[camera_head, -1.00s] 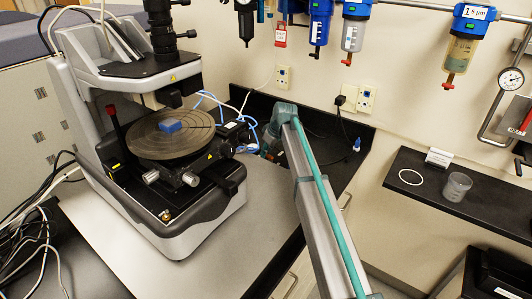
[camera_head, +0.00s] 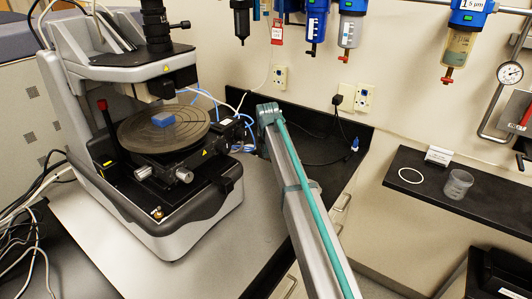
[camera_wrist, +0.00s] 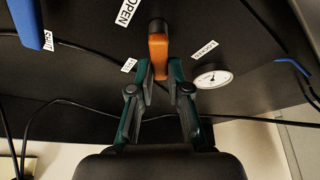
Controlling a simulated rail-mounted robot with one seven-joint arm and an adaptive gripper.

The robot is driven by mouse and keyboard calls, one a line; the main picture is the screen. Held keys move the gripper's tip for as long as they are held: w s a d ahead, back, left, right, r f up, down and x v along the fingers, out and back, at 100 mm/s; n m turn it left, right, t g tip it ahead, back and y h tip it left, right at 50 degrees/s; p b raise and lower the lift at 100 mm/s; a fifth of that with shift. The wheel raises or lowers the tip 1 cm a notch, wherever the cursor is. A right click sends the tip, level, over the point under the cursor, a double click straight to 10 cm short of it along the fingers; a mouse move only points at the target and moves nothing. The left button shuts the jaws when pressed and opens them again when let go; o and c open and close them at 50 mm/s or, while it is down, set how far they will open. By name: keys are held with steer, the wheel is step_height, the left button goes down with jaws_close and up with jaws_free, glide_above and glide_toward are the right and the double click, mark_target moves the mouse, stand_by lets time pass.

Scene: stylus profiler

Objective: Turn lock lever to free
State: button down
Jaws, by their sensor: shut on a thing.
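The lock lever (camera_wrist: 158,48) is an orange-brown handle on a dark pivot, seen in the wrist view under a dark panel. It points down the picture, between a small white label on its left (camera_wrist: 129,65), too small to read surely, and a label that seems to read LOCKED (camera_wrist: 205,50) on its right. My gripper (camera_wrist: 159,73) has its two green fingers closed around the lever's lower end. In the head view, my gripper and the lever are hidden; only my arm links show.
A round dial (camera_wrist: 212,79) sits close to the right finger. Black cables cross the wrist view, and blue parts (camera_wrist: 24,22) lie at its edges. In the head view, the stylus profiler (camera_head: 190,222) stands left of my arm, with a blue block (camera_head: 162,119) on its round stage.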

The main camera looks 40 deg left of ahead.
steer(key=m, duration=0.1)
steer(key=m+h, duration=0.1)
steer(key=m, duration=0.1)
steer(key=m+b, duration=0.1)
steer(key=shift+w+d+t+h, duration=0.2)
steer(key=shift+d+t+h, duration=0.1)
steer(key=shift+d, duration=0.05)
steer(key=shift+d+m+h+b, duration=0.15)
steer(key=shift+m+h+b, duration=0.1)
steer(key=shift+m, duration=0.5)
steer(key=shift+d+m+h+b, duration=0.15)
steer(key=shift+m+h, duration=0.1)
steer(key=shift+m, duration=0.5)
steer(key=c, duration=1.1)
jaws_free()
steer(key=shift+r, duration=0.1)
steer(key=v, duration=1.1)
steer(key=shift+s+r, duration=0.3)
steer(key=shift+s, duration=0.05)
